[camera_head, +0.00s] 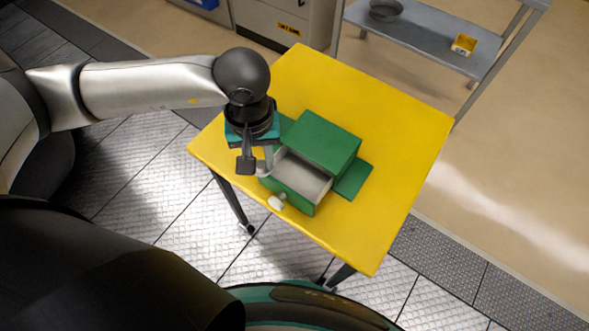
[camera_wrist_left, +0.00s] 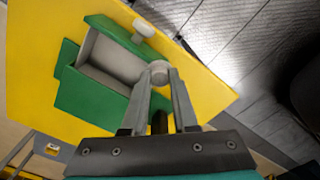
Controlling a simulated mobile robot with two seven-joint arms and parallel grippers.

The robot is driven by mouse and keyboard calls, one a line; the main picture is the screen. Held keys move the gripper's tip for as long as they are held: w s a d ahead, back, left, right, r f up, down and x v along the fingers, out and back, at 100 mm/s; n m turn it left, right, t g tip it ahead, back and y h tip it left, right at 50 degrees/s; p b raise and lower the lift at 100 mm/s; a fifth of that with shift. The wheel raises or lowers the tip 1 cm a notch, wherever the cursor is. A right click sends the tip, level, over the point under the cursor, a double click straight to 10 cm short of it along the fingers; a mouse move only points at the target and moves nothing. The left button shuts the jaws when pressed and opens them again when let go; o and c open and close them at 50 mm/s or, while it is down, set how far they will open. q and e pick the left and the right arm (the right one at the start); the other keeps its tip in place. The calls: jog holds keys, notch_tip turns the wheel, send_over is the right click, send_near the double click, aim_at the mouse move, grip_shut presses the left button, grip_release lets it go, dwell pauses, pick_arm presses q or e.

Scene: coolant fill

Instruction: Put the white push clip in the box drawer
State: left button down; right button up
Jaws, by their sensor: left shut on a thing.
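The green box (camera_head: 322,142) stands on the yellow table with its drawer (camera_head: 292,193) pulled open. The drawer's light grey inside shows no object in the part I can see. A white knob (camera_head: 276,202) is on the drawer front; it also shows in the left wrist view (camera_wrist_left: 143,29). My left gripper (camera_head: 256,168) is beside the drawer's left side, above the table. It is shut on the white push clip (camera_wrist_left: 159,70), whose round pale head shows between the fingertips in the left wrist view. The clip's lower part is hidden. My right gripper is not in view.
The yellow table (camera_head: 400,130) is clear to the right of the box and behind it. A green base (camera_head: 353,180) shows beside the box. A grey shelf (camera_head: 425,38) with a yellow bin (camera_head: 463,44) and a round bowl (camera_head: 386,9) stands behind the table.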

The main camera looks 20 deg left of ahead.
pick_arm(q)
jog(key=shift+w+r+n, duration=0.2)
jog(key=shift+r+n, duration=0.1)
jog(key=shift+n, duration=0.5)
jog(key=n, duration=0.2)
jog(key=r+n, duration=0.1)
jog(key=shift+w+d+p, duration=0.2)
jog(key=shift+d+p, duration=0.05)
jog(key=shift+p, duration=0.05)
jog(key=n, duration=0.2)
jog(key=shift+w+d+r+n, duration=0.15)
jog(key=shift+d+r+n, duration=0.15)
jog(key=shift+r, duration=0.1)
jog(key=n, duration=0.3)
notch_tip(320, 180, up, 10)
jog(key=n+p, duration=0.5)
jog(key=n, duration=2.8)
send_over(286, 176)
notch_tip(286, 176, down, 20)
jog(key=b, duration=0.3)
jog(key=shift+b, duration=0.3)
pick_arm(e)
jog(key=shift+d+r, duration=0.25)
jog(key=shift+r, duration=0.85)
